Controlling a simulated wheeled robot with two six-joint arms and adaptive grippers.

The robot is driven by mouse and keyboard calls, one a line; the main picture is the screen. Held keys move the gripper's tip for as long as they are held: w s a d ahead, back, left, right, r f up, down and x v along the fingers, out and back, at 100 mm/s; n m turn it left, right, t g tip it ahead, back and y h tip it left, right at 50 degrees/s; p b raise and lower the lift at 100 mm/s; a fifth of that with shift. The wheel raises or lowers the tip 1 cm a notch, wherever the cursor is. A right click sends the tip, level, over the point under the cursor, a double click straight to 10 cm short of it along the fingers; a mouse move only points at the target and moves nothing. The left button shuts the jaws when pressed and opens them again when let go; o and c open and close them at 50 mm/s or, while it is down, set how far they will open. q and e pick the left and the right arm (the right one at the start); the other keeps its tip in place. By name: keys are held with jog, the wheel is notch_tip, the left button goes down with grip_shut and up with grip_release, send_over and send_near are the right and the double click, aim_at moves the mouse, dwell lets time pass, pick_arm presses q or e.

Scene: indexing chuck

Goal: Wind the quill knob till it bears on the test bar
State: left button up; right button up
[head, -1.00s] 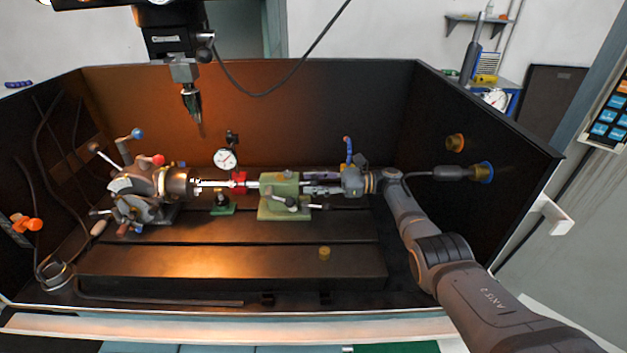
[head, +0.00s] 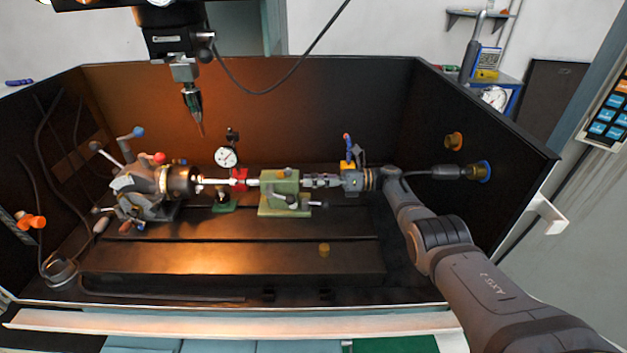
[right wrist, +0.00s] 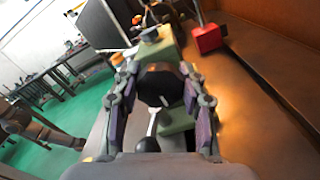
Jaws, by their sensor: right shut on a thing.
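The green tailstock (head: 279,193) stands on the dark machine bed. The quill knob (right wrist: 160,84), dark and rounded, is at its right-hand end. My right gripper (head: 312,181) comes in from the right, in line with the tailstock. In the right wrist view its purple-padded fingers lie on both sides of the knob, shut on it. The pale test bar (head: 215,182) runs from the chuck (head: 180,181) toward the tailstock. Whether the quill tip touches the bar is too small to tell. My left gripper is not in view.
A dial gauge (head: 226,157) stands behind the bar, near a red block (head: 239,177). A spindle with a pointed tool (head: 193,103) hangs above. Dark enclosure walls close the back and sides.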

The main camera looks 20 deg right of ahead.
aim_at(314, 174)
dwell(0.4)
jog(key=o, duration=1.2)
jog(key=shift+c, duration=0.2)
jog(key=shift+r, duration=0.1)
notch_tip(314, 174, up, 10)
jog(key=shift+f, duration=0.15)
